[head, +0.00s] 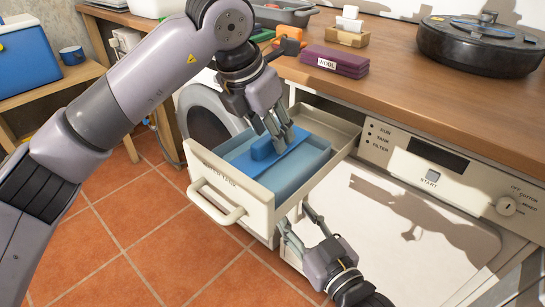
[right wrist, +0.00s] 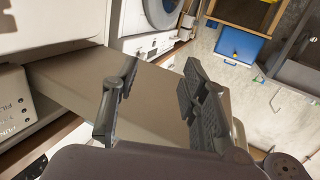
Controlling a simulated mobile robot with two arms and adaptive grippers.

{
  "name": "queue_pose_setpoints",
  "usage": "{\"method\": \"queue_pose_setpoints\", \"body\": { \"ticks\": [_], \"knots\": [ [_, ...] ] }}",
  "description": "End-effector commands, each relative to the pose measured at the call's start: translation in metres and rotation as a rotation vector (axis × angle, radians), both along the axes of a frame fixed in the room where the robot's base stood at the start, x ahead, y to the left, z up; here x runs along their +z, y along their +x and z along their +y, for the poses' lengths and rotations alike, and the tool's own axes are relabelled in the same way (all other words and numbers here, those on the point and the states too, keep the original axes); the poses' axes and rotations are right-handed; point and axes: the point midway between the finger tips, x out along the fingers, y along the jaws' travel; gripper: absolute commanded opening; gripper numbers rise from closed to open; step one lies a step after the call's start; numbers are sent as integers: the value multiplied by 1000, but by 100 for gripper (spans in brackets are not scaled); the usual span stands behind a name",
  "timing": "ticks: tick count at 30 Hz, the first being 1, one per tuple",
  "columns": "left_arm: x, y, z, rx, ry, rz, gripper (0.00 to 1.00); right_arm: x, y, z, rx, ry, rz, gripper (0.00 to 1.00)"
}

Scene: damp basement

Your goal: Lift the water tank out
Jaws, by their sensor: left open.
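The water tank (head: 305,160) is a blue box with a raised blue grip (head: 262,149) on top. It sits inside a cream pulled-out drawer (head: 233,187) whose front has a handle (head: 215,208) and lettering. My left gripper (head: 279,142) points down over the tank, its open fingers right at the grip; contact is hard to tell. My right gripper (head: 301,222) is low, just below the drawer's right side. In the right wrist view its fingers (right wrist: 158,100) stand apart, with the drawer's grey surface (right wrist: 160,85) beyond them.
The wooden worktop (head: 420,90) above holds a purple wool pack (head: 334,62), a round black appliance (head: 480,45) and small boxes. A machine panel with knob (head: 506,206) is right of the drawer. Tiled floor (head: 120,220) is clear at left. A blue cooler (head: 38,55) stands far left.

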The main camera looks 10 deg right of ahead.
Motion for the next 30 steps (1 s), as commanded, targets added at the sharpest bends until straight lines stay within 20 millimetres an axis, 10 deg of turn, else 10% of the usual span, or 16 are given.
{"method": "queue_pose_setpoints", "body": {
  "ticks": [30],
  "knots": [
    [-5, 0, 0, 1, -1, 0, 42, 15, 2, 3, 5, 19, -77, 40]
  ]
}}
